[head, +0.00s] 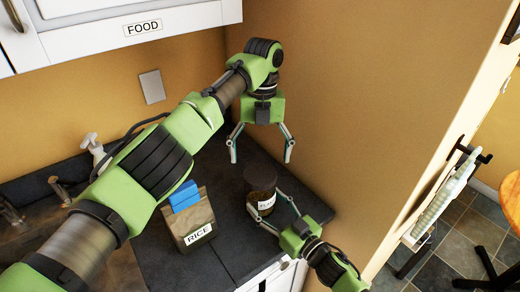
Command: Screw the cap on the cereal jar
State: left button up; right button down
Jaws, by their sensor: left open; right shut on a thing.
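The cereal jar (260,195) is a dark brown cylinder with a white label, standing upright on the dark counter. Its top (262,177) is a dark round cap-like disc; I cannot tell whether it is tightened. My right gripper (266,203) comes in from the lower right and is shut on the jar's body, with a finger on either side of the label. My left gripper (261,158) is open and empty, pointing down above the jar with its fingers spread wide, apart from the jar's top.
A rice bag (197,222) with a blue clip (184,196) stands on the counter (225,249) left of the jar. A wall rises close behind and right of the jar. A white cupboard (140,25) labelled FOOD hangs above. A white bottle (93,148) is at the far left.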

pick_arm(q)
jog(key=n, duration=0.5)
jog(key=shift+w+r, duration=0.15)
jog(key=shift+r, duration=0.15)
jog(key=n, duration=0.5)
jog(key=shift+r, duration=0.2)
jog(key=n, duration=0.4)
jog(key=shift+r+n+t, duration=0.2)
jog(key=shift+n+t, duration=0.1)
jog(key=shift+n, duration=0.1)
jog(key=n, duration=0.4)
jog(key=shift+r+n, duration=0.2)
jog(key=shift+n, duration=0.2)
jog(key=n, duration=0.4)
jog(key=shift+r+n, duration=0.15)
jog(key=shift+n, duration=0.25)
jog(key=n, duration=0.4)
jog(key=shift+r+n, duration=0.1)
jog(key=shift+n, duration=0.3)
jog(key=n, duration=0.4)
jog(key=shift+s+r+n+t, duration=0.15)
jog(key=shift+s+n+t, duration=0.15)
jog(key=shift+n, duration=0.1)
jog(key=n, duration=0.4)
jog(key=shift+s, duration=0.1)
